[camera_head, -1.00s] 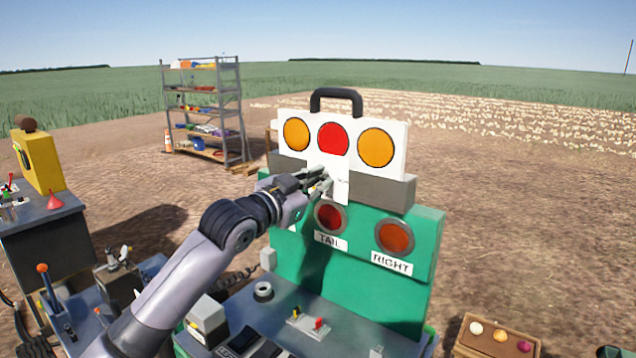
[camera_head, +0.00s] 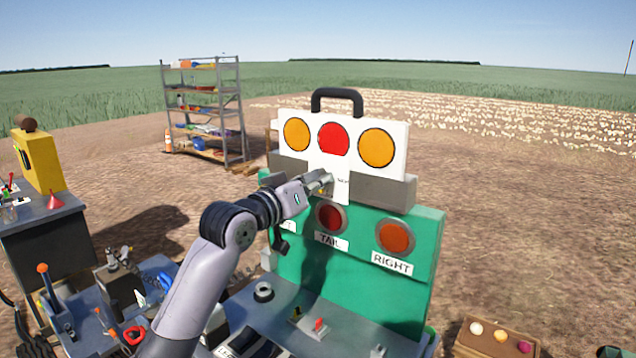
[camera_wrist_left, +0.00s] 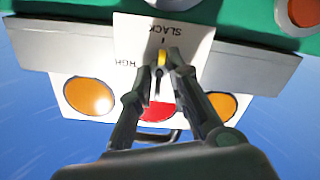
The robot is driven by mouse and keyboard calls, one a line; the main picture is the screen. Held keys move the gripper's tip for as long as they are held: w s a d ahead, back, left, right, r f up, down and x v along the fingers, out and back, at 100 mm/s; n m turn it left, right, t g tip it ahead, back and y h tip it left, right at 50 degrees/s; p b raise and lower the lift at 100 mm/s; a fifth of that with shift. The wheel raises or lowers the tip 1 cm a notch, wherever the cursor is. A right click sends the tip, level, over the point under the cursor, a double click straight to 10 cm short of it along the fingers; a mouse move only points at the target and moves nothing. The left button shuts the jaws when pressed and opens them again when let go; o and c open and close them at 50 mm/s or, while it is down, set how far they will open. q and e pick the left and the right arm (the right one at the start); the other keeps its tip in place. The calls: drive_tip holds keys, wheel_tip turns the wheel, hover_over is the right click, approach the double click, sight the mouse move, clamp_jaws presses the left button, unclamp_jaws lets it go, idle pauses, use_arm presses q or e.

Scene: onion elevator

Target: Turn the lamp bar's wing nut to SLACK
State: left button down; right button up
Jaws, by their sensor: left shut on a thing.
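The white lamp bar (camera_head: 392,121) with two orange lamps, a red lamp and a black handle stands at the top of the green test panel (camera_head: 300,262). My left gripper (camera_head: 326,181) is at the lower middle of the bar. In the left wrist view my left gripper (camera_wrist_left: 163,66) is shut on the yellow wing nut (camera_wrist_left: 162,57). The nut sits on the bar's white plate, below a tick and the upside-down word SLACK (camera_wrist_left: 172,28). A second, partly hidden word (camera_wrist_left: 126,63) is to its left. The fingers hide part of the nut. My right gripper is not seen.
A grey crossbar (camera_head: 383,192) runs behind the plate. TAIL (camera_head: 331,241) and RIGHT (camera_head: 391,263) lamps are on the panel below. A bench with switches lies in front. A shelf rack (camera_head: 204,110) stands far left; a wooden tray (camera_head: 497,340) is lower right.

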use_arm(q)
drive_tip(key=shift+d+f+n, duration=0.1)
drive_tip(key=shift+f+n, duration=0.2)
drive_tip(key=shift+f, duration=0.05)
drive_tip(key=c, duration=1.9)
unclamp_jaws()
drive_tip(key=o, duration=0.3)
drive_tip(key=shift+r, duration=0.25)
drive_tip(key=shift+o, duration=0.2)
drive_tip(key=v, duration=1.2)
